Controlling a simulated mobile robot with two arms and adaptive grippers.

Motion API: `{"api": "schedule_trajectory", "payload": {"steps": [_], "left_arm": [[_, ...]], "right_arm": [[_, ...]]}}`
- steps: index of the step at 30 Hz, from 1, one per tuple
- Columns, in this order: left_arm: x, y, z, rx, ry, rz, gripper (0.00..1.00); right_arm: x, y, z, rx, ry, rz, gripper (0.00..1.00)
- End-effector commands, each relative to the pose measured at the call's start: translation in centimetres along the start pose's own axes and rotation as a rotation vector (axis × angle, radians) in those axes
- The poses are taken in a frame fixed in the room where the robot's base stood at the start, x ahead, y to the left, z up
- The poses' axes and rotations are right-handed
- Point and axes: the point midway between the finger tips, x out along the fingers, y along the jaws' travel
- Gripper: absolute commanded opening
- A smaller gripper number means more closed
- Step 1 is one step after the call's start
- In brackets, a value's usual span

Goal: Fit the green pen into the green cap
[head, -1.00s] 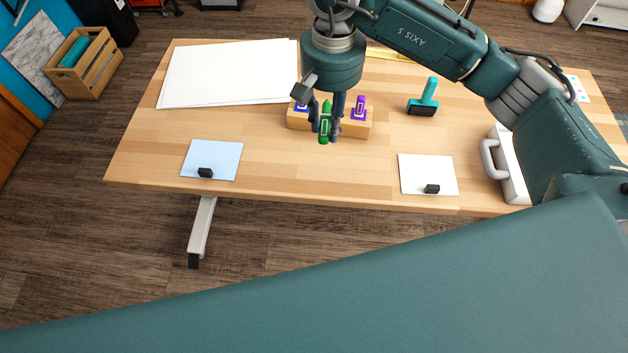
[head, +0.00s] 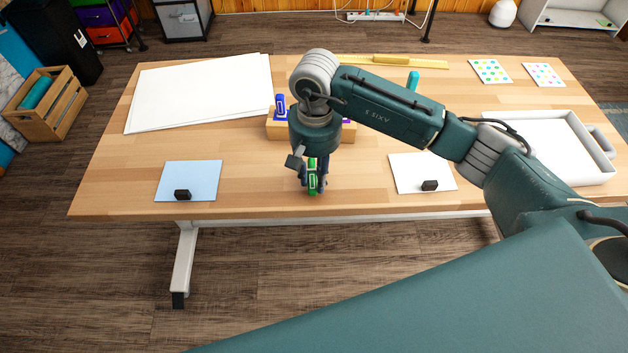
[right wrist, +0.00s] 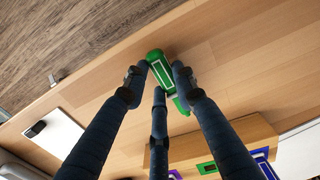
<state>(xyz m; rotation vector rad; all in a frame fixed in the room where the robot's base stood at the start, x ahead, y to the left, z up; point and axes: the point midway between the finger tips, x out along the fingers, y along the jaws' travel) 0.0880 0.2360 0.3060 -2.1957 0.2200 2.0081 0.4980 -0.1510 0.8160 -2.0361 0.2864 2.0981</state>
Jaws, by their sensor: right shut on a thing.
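The green pen (head: 312,181) is held by my right gripper (head: 313,188) over the front middle of the table. In the right wrist view the pen (right wrist: 161,70) is between the fingers (right wrist: 158,78), its narrow end pointing toward the wooden block (right wrist: 240,135). A green-edged piece (right wrist: 207,168), which looks like the green cap, shows on the block beside purple and blue ones. In the head view the block (head: 285,131) is behind my gripper, and my arm hides part of it and the green piece. My left gripper is not in view.
A blue pen (head: 280,104) stands on the block. A light blue sheet (head: 190,178) and a white card (head: 415,170) lie left and right of my gripper, each with a black clip. White sheets (head: 200,90) lie back left; a white tray (head: 550,180) is at right.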

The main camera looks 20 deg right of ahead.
Motion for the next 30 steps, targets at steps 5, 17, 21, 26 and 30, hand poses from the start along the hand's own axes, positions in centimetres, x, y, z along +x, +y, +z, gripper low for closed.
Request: {"api": "schedule_trajectory", "payload": {"steps": [5,17,21,26,30], "left_arm": [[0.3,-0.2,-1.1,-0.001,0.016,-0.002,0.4],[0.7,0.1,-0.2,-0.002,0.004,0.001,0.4],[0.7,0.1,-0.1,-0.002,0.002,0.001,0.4],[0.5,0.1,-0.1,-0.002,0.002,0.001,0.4],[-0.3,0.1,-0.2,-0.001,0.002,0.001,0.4]], "right_arm": [[0.5,0.0,-0.1,-0.002,0.001,-0.002,0.06],[0.8,0.0,-0.1,-0.001,0.002,-0.002,0.45],[0.8,0.0,-0.1,-0.001,0.001,-0.002,0.45],[0.6,0.0,-0.1,-0.002,0.001,-0.002,0.45],[-0.7,0.0,-0.1,-0.002,0.003,-0.002,0.45]]}}
